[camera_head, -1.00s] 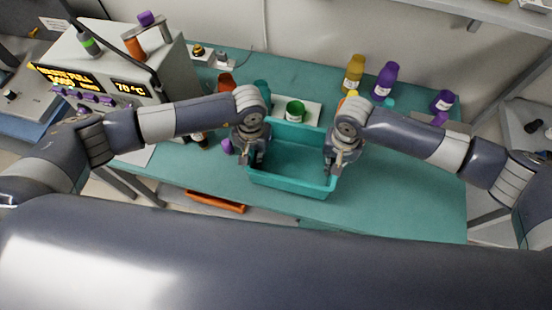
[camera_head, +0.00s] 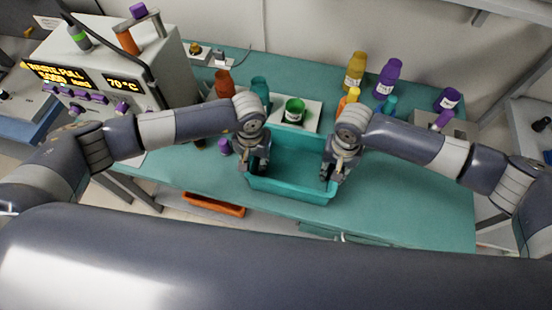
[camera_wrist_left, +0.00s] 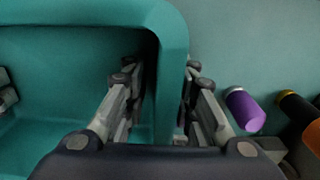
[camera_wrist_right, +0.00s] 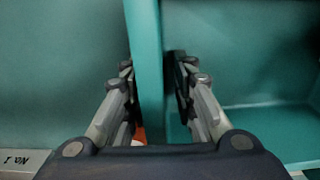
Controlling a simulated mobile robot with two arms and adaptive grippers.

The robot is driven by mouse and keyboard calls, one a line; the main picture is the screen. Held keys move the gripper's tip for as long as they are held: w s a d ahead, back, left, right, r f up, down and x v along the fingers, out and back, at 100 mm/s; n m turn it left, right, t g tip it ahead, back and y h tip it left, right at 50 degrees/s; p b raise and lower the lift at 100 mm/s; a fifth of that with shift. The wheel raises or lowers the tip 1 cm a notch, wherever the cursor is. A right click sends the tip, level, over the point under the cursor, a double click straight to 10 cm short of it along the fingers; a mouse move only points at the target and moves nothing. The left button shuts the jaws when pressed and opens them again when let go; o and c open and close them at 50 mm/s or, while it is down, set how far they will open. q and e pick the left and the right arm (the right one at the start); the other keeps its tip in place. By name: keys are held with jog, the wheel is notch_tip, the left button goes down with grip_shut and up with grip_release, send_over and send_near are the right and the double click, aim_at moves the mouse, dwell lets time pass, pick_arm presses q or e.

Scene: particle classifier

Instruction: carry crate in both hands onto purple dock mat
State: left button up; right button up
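The teal crate (camera_head: 292,190) is open-topped and looks empty, over the front part of the teal table. My left gripper (camera_head: 257,168) is at its left wall and my right gripper (camera_head: 331,174) at its right wall. In the left wrist view the fingers (camera_wrist_left: 160,105) straddle the crate wall (camera_wrist_left: 172,35), one inside and one outside. In the right wrist view the fingers (camera_wrist_right: 155,95) straddle the opposite wall (camera_wrist_right: 146,50) the same way. Both look shut on the walls. Whether the crate is clear of the table I cannot tell. No purple mat is visible.
The teal table (camera_head: 410,205) is clear to the crate's right. A white tray (camera_head: 312,118) with a green-topped jar (camera_head: 294,110) stands behind. Yellow (camera_head: 354,72) and purple (camera_head: 387,79) bottles stand at the back. A machine with displays (camera_head: 122,83) is at left. An orange tray (camera_head: 213,204) lies below.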

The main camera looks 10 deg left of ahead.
pick_arm(q)
notch_tip(320, 180, up, 12)
jog(key=shift+f, duration=0.15)
pick_arm(e)
jog(key=shift+r, duration=0.2)
notch_tip(320, 180, up, 12)
jog(key=shift+f, duration=0.2)
dwell(0.3)
